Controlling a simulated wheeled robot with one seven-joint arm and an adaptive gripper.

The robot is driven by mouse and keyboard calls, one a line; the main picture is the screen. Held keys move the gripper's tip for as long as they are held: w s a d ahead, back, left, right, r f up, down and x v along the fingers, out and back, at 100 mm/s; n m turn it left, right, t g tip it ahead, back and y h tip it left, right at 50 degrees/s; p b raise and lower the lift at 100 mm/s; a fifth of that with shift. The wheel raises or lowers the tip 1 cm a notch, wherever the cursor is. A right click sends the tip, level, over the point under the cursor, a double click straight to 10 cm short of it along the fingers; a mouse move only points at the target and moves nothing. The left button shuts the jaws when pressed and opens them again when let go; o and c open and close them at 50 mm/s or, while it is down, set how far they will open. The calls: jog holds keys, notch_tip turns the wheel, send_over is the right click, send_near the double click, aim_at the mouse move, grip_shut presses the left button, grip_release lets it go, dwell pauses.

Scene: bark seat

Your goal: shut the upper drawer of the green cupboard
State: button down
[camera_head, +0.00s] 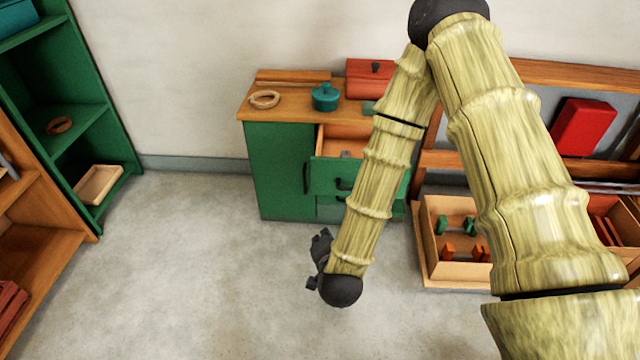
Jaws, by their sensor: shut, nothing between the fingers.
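The green cupboard (278,170) stands against the wall with a wooden top. Its upper drawer (327,174) is pulled out, its green front standing forward of the cupboard and its wooden inside visible from above. A small grey thing lies inside it. My bamboo-like arm hides the drawer's right part. A dark handle (343,185) shows on the drawer front. My gripper (321,238) is small and dark in this view, shut and empty. It appears in front of the cupboard, below the drawer in the picture and apart from it.
On the cupboard top are a wooden ring (264,99), a teal pot (325,97) and a red box (368,80). A green shelf (75,120) stands left. A wooden crate (455,272) with blocks sits right. The floor (200,250) between is clear.

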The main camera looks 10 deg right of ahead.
jog(key=w+r+m+t+h+b, duration=0.1)
jog(key=w+m+t+b, duration=0.1)
jog(key=w+m+b, duration=0.3)
jog(key=m+t+h+b, duration=0.3)
jog(key=m+h+b, duration=0.1)
jog(key=b, duration=0.4)
send_near(320, 161)
jog(key=b+x, duration=0.4)
jog(key=x, duration=0.1)
jog(key=shift+w+d+f+b, duration=0.2)
jog(key=shift+w+f+b, duration=0.05)
jog(key=shift+w+b, duration=0.1)
jog(key=shift+w+d+r, duration=0.1)
jog(key=shift+w+d, duration=0.1)
jog(key=shift+w, duration=0.45)
